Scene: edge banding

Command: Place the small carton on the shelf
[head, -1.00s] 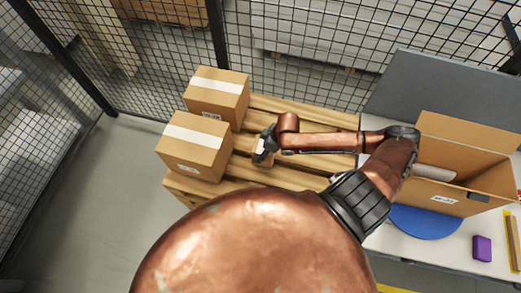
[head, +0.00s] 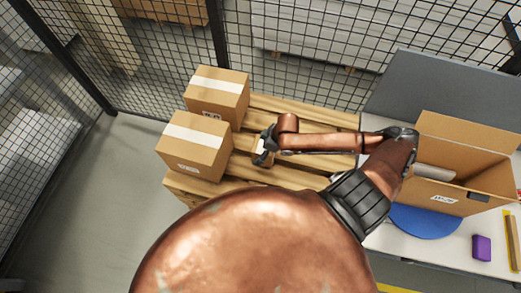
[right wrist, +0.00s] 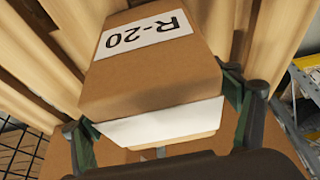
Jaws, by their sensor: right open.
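A brown carton (right wrist: 152,72) with a white "R-20" label and a white tape band fills the middle of the right wrist view. It rests over pale wooden slats. My right gripper (right wrist: 165,122) is open, with one finger on either side of the carton's near end; I cannot tell whether they touch it. In the head view my right gripper (head: 264,150) is low over the pallet, and its hand mostly hides what is beneath. My left gripper is not in view. No shelf can be made out with certainty.
Two larger taped cartons (head: 217,95) (head: 195,146) stand on the wooden pallet (head: 300,178) left of the gripper. A white table at right holds an open box (head: 455,195), a blue disc (head: 425,222) and a purple block (head: 481,248). Mesh fencing (head: 310,45) runs behind.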

